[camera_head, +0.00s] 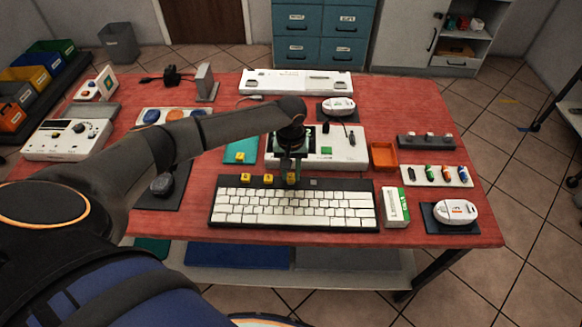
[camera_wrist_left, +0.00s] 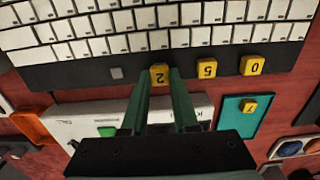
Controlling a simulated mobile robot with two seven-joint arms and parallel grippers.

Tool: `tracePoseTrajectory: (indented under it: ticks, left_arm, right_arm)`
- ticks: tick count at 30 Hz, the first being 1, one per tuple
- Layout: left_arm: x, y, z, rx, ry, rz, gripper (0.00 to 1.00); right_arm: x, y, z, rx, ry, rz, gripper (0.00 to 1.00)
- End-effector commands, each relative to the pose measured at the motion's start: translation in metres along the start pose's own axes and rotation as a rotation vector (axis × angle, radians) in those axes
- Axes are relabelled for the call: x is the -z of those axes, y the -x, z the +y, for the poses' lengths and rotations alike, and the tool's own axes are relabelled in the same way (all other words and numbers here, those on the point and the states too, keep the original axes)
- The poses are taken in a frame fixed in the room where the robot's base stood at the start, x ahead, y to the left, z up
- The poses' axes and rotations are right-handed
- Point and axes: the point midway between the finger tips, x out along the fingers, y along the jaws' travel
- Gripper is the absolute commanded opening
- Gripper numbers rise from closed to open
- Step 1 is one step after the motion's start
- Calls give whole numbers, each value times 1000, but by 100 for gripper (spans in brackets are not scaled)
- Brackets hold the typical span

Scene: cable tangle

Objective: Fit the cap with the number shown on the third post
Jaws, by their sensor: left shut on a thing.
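My left gripper (camera_head: 291,174) is shut on the yellow cap marked 2 (camera_wrist_left: 160,75), at the third post from the left along the keyboard's (camera_head: 292,208) back strip. I cannot tell whether the cap is fully down on the post. A yellow 0 cap (camera_wrist_left: 253,65) and a yellow 5 cap (camera_wrist_left: 207,68) sit on the first two posts. The fourth place shows a bare grey post (camera_head: 314,183). A yellow 7 cap (camera_wrist_left: 249,105) lies on the teal tray (camera_head: 238,145). A small display (camera_head: 309,131) behind my gripper seems to show a green 2, partly hidden.
The white device (camera_head: 345,157) stands behind the keyboard. An orange tray (camera_head: 384,156) is to its right. A green-and-white box (camera_head: 396,206) stands right of the keyboard, near a white mouse-like object (camera_head: 456,211).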

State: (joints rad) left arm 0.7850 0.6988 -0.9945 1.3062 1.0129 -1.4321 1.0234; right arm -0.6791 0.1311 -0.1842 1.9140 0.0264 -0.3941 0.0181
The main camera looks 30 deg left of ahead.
Motion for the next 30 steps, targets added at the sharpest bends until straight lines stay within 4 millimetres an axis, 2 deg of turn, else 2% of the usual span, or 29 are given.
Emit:
tracePoseTrajectory:
  ticks: [30]
  left_arm:
    - [0, -11, 0, -1, 0, -1, 0]
  right_arm:
    - [-2, -2, 0, 0, 0, 0, 0]
